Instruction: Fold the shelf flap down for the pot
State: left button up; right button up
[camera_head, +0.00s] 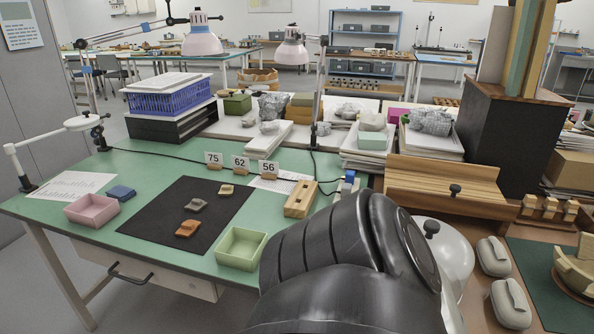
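A light wooden shelf unit (430,172) stands at the right of the green table, in front of a dark cabinet. A black knob (455,190) sits on its front panel. The panel looks tilted, and I cannot tell its exact angle. A tan pot (572,272) with a broken-looking rim stands on a dark green mat at the right edge, partly cut off by the frame. My large black arm fills the bottom centre and hides part of the table. Neither of my grippers shows in this view.
A pale dome with a black knob (432,228) stands partly behind my arm. Two grey cases (511,304) lie right of it. On the table are a black mat (165,217) with several sherds, a pink tray (92,211), a green tray (241,248) and a wooden block (299,199).

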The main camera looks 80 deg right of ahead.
aim_at(452, 203)
jog(key=u, duration=0.05)
jog(key=k, duration=1.5)
jog(key=z, duration=1.75)
